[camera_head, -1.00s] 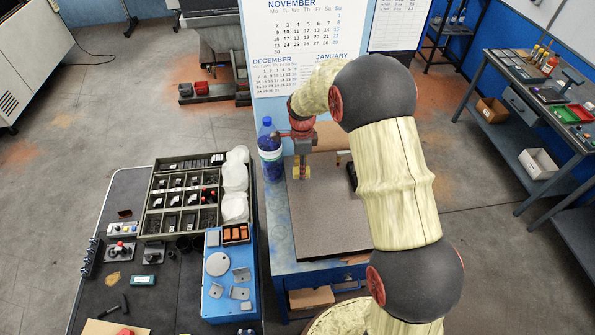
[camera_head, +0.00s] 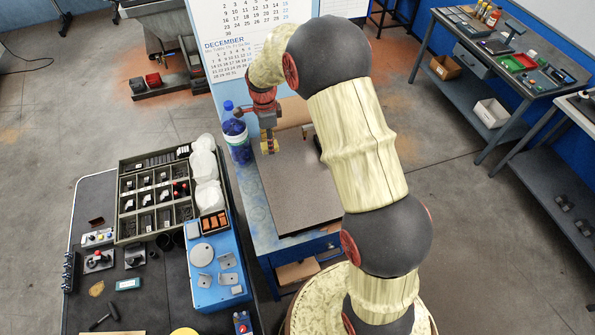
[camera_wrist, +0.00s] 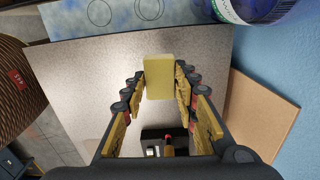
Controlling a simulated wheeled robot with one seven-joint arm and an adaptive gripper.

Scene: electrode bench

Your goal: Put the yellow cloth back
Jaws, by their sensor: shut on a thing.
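The yellow cloth (camera_wrist: 159,77) shows in the wrist view as a pale yellow, block-shaped piece between the fingertips. My gripper (camera_wrist: 160,84) is shut on it, one finger on each side. In the head view my gripper (camera_head: 268,146) points down over the far left part of the grey speckled bench top (camera_head: 298,190), right of a blue bottle (camera_head: 236,136). The cloth is small there and mostly merges with the yellow finger pads. I cannot tell whether it touches the surface.
A black object (camera_wrist: 165,139) and a brown board (camera_wrist: 262,115) lie nearby. A parts organizer (camera_head: 128,236) and blue box (camera_head: 203,294) stand on the dark left table. The bench top's front is clear.

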